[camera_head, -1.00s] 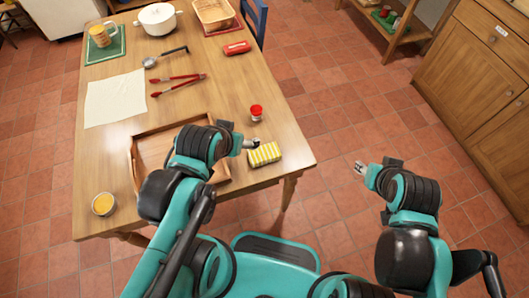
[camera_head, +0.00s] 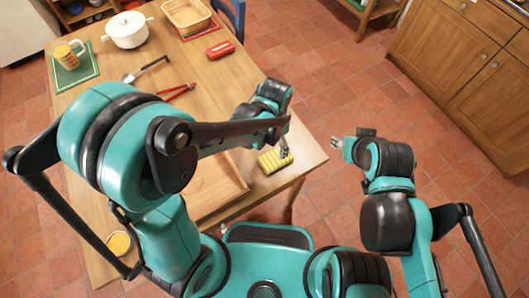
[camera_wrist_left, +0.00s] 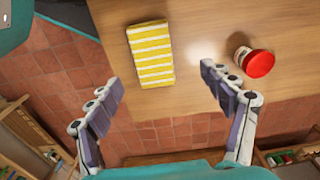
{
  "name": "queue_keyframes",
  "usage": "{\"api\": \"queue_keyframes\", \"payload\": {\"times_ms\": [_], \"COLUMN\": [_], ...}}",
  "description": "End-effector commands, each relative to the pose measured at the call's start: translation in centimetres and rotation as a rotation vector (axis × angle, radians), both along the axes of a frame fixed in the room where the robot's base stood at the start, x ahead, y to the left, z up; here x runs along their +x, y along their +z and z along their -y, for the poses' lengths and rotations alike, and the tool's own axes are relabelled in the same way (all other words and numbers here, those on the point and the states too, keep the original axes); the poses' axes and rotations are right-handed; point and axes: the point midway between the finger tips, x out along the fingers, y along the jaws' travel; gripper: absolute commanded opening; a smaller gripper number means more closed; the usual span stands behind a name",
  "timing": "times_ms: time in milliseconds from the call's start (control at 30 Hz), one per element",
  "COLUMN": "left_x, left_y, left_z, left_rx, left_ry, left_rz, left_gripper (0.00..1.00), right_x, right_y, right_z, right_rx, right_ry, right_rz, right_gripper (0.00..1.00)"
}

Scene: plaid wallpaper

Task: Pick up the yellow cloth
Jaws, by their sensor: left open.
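The yellow cloth (camera_head: 275,160), a folded block with white stripes, lies on the wooden table near its front right corner. In the left wrist view the cloth (camera_wrist_left: 150,54) lies beyond the fingertips, left of the middle between them. My left gripper (camera_head: 284,149) reaches down over the cloth in the head view, and its fingers overlap the cloth's right part there. In the left wrist view my left gripper (camera_wrist_left: 163,82) is open with nothing between its fingers. My right gripper (camera_head: 340,146) is off the table to the right, over the floor; its finger gap is too small to judge.
A red-lidded jar (camera_wrist_left: 254,61) stands right of the cloth; my left arm hides it in the head view. A wooden tray (camera_head: 212,204) lies left of the cloth. Red tongs (camera_head: 180,91), a ladle (camera_head: 146,69) and a white pot (camera_head: 129,30) are farther back.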

Motion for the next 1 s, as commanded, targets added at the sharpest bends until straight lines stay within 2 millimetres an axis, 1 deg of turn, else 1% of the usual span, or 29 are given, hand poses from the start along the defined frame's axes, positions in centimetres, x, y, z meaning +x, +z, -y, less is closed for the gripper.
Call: {"api": "queue_keyframes", "payload": {"times_ms": [33, 100, 300, 467, 633, 733, 800, 1000], "left_x": [0.0, -0.2, -0.2, -0.2, -0.4, -0.3, -0.4, -0.4], "left_y": [-0.6, -1.2, -3.5, -4.9, -7.4, -8.8, -9.3, -9.1], "left_z": [0.5, 0.9, 1.1, 1.2, 1.9, 1.9, 1.9, 1.9], "left_rx": [0.006, 0.011, 0.014, 0.013, 0.014, 0.014, 0.014, 0.014], "left_ry": [-0.023, -0.044, -0.052, -0.052, -0.052, -0.05, -0.05, -0.049], "left_rz": [-0.013, -0.025, -0.031, -0.031, -0.03, -0.03, -0.03, -0.03], "left_gripper": [0.81, 0.81, 0.81, 0.81, 0.81, 0.81, 0.81, 0.81], "right_x": [0.0, 0.0, 0.0, 0.0, 0.0, 0.0, 0.0, 0.0], "right_y": [0.0, 0.0, -1.0, -1.6, -3.2, -3.8, -4.0, -3.8], "right_z": [0.0, 0.0, 0.0, 0.0, 0.0, 0.0, 0.0, 0.0], "right_rx": [0.0, 0.0, 0.0, 0.0, 0.0, 0.0, 0.0, 0.0], "right_ry": [0.0, 0.0, 0.0, 0.0, 0.0, 0.0, 0.0, 0.0], "right_rz": [0.0, 0.0, 0.0, 0.0, 0.0, 0.0, 0.0, 0.0], "right_gripper": [0.4, 0.4, 0.4, 0.4, 0.4, 0.4, 0.4, 0.4]}}
